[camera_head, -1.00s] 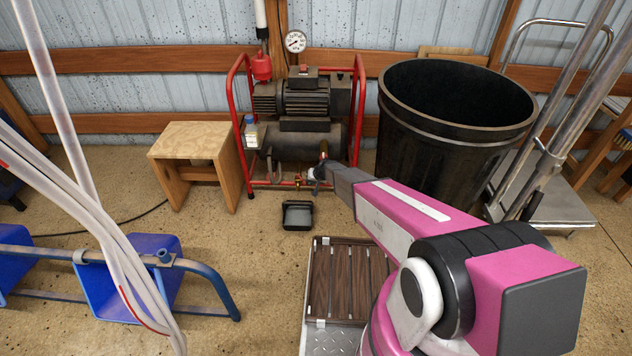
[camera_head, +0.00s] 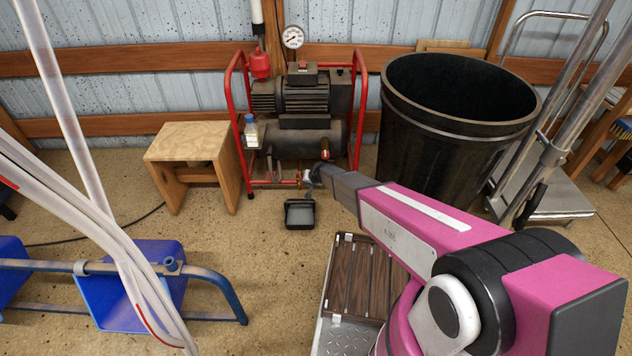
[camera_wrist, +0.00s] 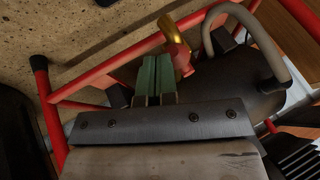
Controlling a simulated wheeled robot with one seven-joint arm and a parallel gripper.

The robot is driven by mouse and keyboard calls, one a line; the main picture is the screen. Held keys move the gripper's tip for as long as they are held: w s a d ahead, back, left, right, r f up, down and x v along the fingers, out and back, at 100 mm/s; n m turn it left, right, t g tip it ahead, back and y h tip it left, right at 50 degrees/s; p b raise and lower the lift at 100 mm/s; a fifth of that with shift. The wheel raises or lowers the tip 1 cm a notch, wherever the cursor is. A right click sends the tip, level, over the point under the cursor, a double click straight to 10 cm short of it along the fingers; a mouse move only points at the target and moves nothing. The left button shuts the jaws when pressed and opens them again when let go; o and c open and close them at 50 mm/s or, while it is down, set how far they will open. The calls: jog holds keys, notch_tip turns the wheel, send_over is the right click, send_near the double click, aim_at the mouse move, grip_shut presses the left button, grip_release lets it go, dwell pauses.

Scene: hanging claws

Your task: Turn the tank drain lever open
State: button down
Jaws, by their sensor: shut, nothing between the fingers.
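The tank drain valve shows in the wrist view as a brass body with a red lever (camera_wrist: 180,58) at the underside of the dark tank (camera_wrist: 250,88). My gripper's green fingers (camera_wrist: 156,78) are shut and empty. Their tips lie just left of the red lever in that view; I cannot tell whether they touch it. In the head view my gripper (camera_head: 313,177) is low at the front of the compressor (camera_head: 300,125), beside small brass fittings (camera_head: 299,178). The lever itself is too small and partly hidden there.
A red tube frame (camera_head: 237,120) surrounds the compressor. A black tray (camera_head: 300,214) lies on the floor below. A wooden stool (camera_head: 190,160) stands left and a large black bin (camera_head: 440,140) right. A bottle (camera_head: 251,130) sits at the tank's left end.

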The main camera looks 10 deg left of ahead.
jog(key=shift+s+a, duration=0.65)
jog(key=shift+a, duration=0.4)
